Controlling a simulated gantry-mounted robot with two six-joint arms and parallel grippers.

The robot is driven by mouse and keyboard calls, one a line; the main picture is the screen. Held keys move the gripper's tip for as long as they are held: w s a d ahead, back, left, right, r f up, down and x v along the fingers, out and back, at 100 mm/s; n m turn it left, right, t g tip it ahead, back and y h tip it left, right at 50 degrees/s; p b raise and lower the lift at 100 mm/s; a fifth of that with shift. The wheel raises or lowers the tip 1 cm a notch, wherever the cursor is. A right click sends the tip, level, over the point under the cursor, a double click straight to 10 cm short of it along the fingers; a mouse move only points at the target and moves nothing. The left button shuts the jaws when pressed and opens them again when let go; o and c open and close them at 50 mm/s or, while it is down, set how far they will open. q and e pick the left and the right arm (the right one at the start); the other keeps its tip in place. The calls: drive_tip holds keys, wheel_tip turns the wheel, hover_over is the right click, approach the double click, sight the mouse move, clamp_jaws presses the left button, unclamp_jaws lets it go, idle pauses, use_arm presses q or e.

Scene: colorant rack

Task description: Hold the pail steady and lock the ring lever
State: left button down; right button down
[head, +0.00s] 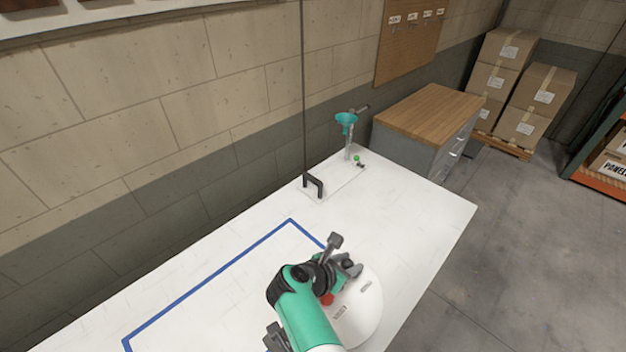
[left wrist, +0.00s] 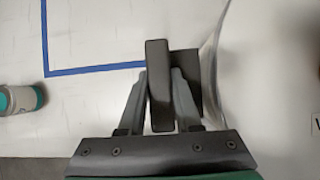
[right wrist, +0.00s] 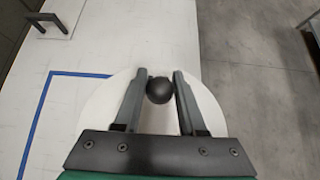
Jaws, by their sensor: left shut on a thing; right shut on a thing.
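The pail's round white lid (head: 368,305) shows in the head view near the table's front edge, partly covered by my right arm. My right gripper (head: 348,267) is over its far side. In the right wrist view, my right gripper (right wrist: 159,82) is shut on a round black knob (right wrist: 159,91), with the white lid (right wrist: 100,105) below. In the left wrist view, my left gripper (left wrist: 159,85) is shut on an upright dark grey grip (left wrist: 158,60), beside a pale curved surface. The grip hides part of what lies behind it. I cannot make out the ring lever's position.
A blue outline (head: 215,268) marks the white table (head: 415,205). A black handle (head: 314,184) and a stand with a teal funnel (head: 346,121) are at the back. A wood-topped cabinet (head: 425,115) stands beyond; open floor lies right.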

drive_tip(key=c, duration=0.6)
unclamp_jaws()
drive_tip(key=shift+w+d+r, duration=0.15)
drive_tip(key=shift+r, duration=0.1)
drive_tip(key=shift+o, duration=0.9)
drive_tip(key=shift+f, duration=0.1)
